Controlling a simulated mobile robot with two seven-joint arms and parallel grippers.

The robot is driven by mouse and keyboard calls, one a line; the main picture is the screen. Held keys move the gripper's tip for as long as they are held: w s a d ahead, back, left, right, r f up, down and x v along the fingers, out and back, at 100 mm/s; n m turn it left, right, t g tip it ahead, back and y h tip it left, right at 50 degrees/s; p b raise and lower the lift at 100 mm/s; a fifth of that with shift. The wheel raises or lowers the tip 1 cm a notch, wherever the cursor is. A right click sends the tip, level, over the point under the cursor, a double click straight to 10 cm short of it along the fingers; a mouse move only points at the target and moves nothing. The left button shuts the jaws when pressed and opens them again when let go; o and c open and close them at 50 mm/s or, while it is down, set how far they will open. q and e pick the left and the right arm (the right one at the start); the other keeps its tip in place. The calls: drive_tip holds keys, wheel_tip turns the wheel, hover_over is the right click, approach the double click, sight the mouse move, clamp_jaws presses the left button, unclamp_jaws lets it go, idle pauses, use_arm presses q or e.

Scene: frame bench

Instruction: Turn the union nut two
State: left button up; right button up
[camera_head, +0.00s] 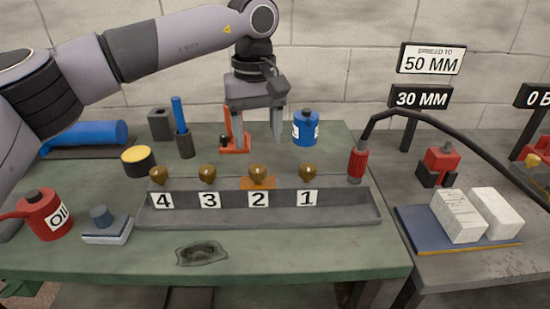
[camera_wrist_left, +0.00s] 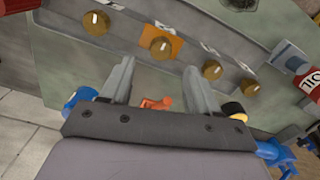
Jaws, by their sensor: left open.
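Union nut two (camera_head: 258,173) is a brass knob-like nut behind the label 2, on an orange patch in the row of a grey tray-like holder (camera_head: 225,219). In the left wrist view the same nut (camera_wrist_left: 160,47) sits on its orange patch beyond the fingertips. My left gripper (camera_head: 256,143) is open and empty, pointing down above the bench behind the row. It also shows in the left wrist view (camera_wrist_left: 160,67), its fingers spread with nothing between them. Nothing touches nut two. My right gripper is in neither view.
Nut one (camera_head: 307,171), nut three (camera_head: 207,174) and nut four (camera_head: 159,174) flank nut two. A red-orange tool stand (camera_head: 234,147) is close to my left gripper, with a blue can (camera_head: 306,128) to its right. A black hose (camera_head: 440,122) arches at right.

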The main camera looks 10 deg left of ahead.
sight(258, 169)
use_arm(q)
drive_tip(key=shift+s+a+f, duration=0.1)
drive_tip(key=shift+a+f, duration=0.05)
drive_tip(key=shift+f, duration=3.3)
drive_tip(key=c, duration=1)
